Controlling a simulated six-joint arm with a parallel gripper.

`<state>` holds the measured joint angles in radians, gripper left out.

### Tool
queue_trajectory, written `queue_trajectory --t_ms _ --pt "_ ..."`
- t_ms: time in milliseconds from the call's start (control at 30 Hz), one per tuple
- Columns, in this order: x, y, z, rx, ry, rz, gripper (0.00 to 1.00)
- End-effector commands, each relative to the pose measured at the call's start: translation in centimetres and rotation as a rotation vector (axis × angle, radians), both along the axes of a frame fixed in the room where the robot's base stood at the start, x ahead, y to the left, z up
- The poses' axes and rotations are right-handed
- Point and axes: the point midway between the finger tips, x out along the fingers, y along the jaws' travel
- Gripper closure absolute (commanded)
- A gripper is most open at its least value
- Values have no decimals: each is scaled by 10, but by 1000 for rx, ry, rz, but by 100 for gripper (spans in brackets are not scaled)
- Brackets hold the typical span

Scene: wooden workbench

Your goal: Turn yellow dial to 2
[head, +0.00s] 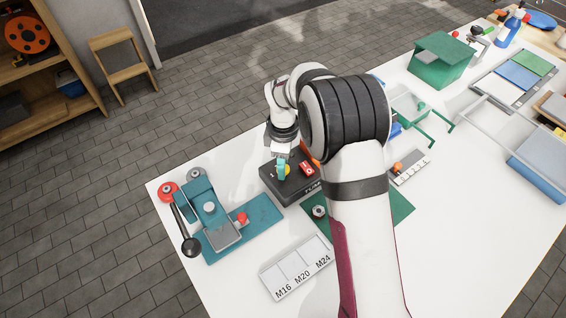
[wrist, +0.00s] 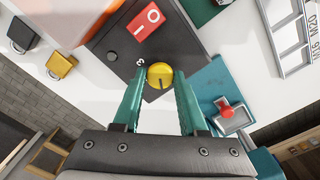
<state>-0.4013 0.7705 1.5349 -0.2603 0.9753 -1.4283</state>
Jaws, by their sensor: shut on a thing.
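The yellow dial (wrist: 160,75) is on the top of a dark control box (wrist: 182,40). In the wrist view it sits between the tips of my teal gripper fingers (wrist: 158,88), which are shut on it. A dark line on the dial points toward the bottom of the wrist view. A small white character shows beside the dial, too small to read surely. A red rocker switch (wrist: 146,20) is on the same box. In the head view my gripper (head: 281,168) reaches down to the box (head: 272,188) and partly covers the dial.
A teal press (head: 210,208) with a black lever stands left of the box. A tray marked M16, M20 and M24 (head: 275,287) lies in front. A green mat (head: 400,207) and a green box (head: 440,62) are to the right. Yellow (wrist: 60,65) and black (wrist: 22,33) padlock-like things show in the wrist view.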

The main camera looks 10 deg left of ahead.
Motion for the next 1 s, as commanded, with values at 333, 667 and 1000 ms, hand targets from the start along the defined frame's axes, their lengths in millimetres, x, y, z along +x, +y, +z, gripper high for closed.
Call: queue_trajectory --t_ms 333,667,1000 --pt "0 0 0 0 0 -21 100" --pt "0 0 0 1 1 -212 100" --pt "0 0 0 0 1 -534 100"
